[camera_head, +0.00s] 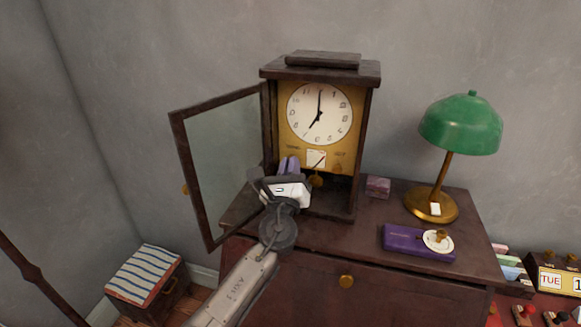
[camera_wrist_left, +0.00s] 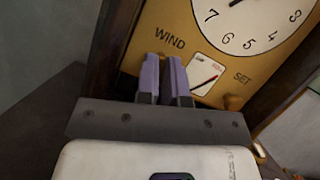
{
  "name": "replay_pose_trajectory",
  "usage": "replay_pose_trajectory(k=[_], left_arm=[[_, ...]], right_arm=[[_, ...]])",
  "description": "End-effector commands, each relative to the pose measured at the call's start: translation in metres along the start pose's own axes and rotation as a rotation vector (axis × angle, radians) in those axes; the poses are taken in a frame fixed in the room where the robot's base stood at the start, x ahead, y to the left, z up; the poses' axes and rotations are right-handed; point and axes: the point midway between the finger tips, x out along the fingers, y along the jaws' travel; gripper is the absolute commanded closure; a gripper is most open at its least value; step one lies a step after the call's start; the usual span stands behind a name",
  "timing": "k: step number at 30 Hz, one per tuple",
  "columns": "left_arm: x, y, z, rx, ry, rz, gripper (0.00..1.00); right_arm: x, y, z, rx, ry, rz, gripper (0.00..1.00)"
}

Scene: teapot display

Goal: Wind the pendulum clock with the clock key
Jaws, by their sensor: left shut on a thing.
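The pendulum clock (camera_head: 351,129) stands on the dark cabinet with its glass door (camera_head: 229,151) swung open to the left. Its white dial (camera_head: 320,113) reads about seven. My right gripper is not in view.
Right of the clock are a small purple box (camera_head: 378,187), a green lamp (camera_head: 460,124) and a long purple case (camera_head: 404,241) with a white disc and brass knob. The open door stands close left of my arm. A striped box (camera_head: 146,273) is on the floor.

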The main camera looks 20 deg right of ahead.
Motion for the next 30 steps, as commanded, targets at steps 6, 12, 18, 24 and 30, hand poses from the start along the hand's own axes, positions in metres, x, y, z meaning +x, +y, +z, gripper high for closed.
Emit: replay_pose_trajectory(k=[6,12,18,24,30], left_arm=[[0.000,0.000,0.000,-0.003,0.000,0.001,0.81],[0.000,0.000,0.000,-0.004,0.000,0.001,0.68],[-0.001,0.000,0.000,-0.004,0.000,0.001,0.68],[-0.012,0.001,0.001,-0.004,0.000,0.001,0.68],[-0.042,0.001,0.002,-0.006,0.000,0.002,0.68]], right_arm=[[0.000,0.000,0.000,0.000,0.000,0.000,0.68],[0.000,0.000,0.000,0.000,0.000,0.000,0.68],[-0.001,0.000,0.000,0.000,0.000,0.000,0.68],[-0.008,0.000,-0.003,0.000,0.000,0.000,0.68],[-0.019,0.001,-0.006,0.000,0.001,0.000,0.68]])
